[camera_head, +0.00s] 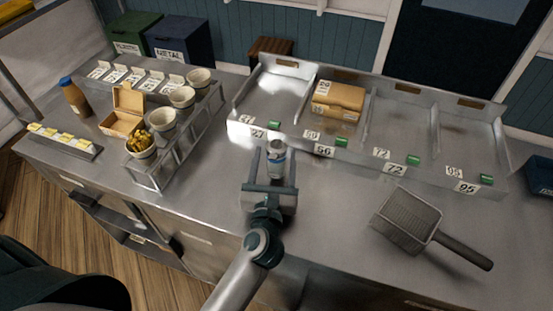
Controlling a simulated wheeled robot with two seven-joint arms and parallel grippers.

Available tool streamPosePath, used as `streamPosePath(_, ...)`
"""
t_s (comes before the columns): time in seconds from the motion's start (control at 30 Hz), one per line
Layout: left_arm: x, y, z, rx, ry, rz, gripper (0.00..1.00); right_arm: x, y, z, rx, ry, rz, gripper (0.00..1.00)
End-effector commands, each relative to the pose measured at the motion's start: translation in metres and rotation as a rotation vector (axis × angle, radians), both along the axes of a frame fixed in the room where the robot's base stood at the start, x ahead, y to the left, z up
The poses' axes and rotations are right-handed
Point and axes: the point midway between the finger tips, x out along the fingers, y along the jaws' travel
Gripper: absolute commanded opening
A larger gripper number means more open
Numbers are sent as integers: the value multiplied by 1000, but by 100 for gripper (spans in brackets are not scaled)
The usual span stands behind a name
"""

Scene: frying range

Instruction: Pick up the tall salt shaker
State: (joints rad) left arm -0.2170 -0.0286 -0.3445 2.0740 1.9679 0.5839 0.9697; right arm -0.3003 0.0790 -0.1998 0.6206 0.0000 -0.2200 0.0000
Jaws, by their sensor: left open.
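The tall salt shaker (276,157) stands upright on the steel counter, in front of the leftmost bay of the divided tray. It has a grey top and a pale body with a blue band. My left gripper (272,168) reaches in from the bottom of the view. It is open, with one finger on the left of the shaker and one on the right. I cannot tell whether either finger touches it. The shaker's lower part is partly hidden by the gripper. My right gripper is not in view.
A divided steel tray (468,185) with number tags stands behind; one bay holds cardboard boxes (338,98). A scoop (407,221) lies at right. At left are a cup rack (158,178), an open carton (122,122), a brown bottle (75,98) and a labelled strip (62,143).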

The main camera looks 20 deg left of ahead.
Motion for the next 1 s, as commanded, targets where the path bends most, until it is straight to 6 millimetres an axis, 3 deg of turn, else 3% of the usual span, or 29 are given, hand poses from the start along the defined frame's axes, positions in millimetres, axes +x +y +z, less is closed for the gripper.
streamPosePath(0.33, 40, 4, 2, 2, -1, 0, 60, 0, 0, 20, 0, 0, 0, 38)
streamPosePath(0.87, 43, 5, 1, 0, -1, -1, 60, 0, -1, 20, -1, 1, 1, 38)
streamPosePath(1.0, 43, 5, 1, 0, -1, -1, 32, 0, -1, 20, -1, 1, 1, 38)
